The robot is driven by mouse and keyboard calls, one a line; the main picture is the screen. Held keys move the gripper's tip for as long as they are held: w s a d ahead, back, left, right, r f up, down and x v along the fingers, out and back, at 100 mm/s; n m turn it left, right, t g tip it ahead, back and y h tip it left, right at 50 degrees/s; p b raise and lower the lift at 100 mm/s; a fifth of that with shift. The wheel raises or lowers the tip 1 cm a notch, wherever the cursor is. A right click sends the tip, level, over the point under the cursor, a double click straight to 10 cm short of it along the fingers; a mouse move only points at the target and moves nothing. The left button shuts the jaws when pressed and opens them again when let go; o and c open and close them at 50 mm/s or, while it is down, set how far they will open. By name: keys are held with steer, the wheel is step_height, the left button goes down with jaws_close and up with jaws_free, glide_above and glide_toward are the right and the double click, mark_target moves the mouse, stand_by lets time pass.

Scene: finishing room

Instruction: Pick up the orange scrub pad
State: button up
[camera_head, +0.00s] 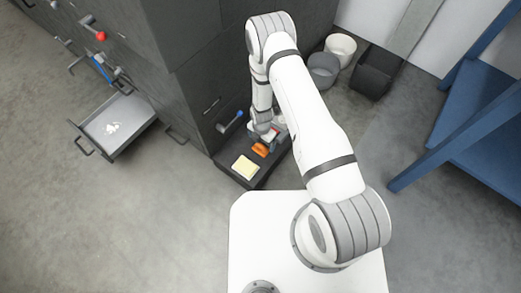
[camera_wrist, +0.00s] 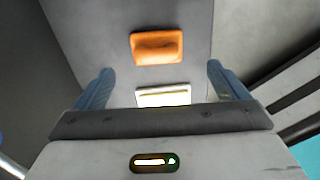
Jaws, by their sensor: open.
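The orange scrub pad (camera_wrist: 157,47) lies flat on a dark surface, ahead of my gripper in the wrist view. In the head view the orange pad (camera_head: 260,150) sits between a pale yellow pad and my gripper (camera_head: 270,138). My gripper (camera_wrist: 160,88) is open, with its two blue-grey fingers spread wide apart. The orange pad is beyond the fingertips and apart from them. A white item (camera_wrist: 163,96) lies nearer, between the fingers and partly hidden by the gripper body.
A pale yellow pad (camera_head: 245,167) lies on the same low dark drawer or ledge (camera_head: 232,176). Dark cabinets (camera_head: 205,75) rise at the left, with an open drawer (camera_head: 117,124) holding white bits. A blue frame (camera_head: 470,120) is at right.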

mark_target(261, 146)
steer(key=f+b, duration=0.1)
steer(key=f, duration=0.2)
steer(key=f+b, duration=0.1)
steer(key=f, duration=0.2)
steer(key=shift+w+a+f, duration=0.1)
steer(key=shift+w, duration=0.1)
steer(key=shift+c, duration=0.3)
steer(key=c, duration=1)
step_height(261, 146, up, 10)
steer(key=p, duration=0.3)
steer(key=shift+c, duration=0.2)
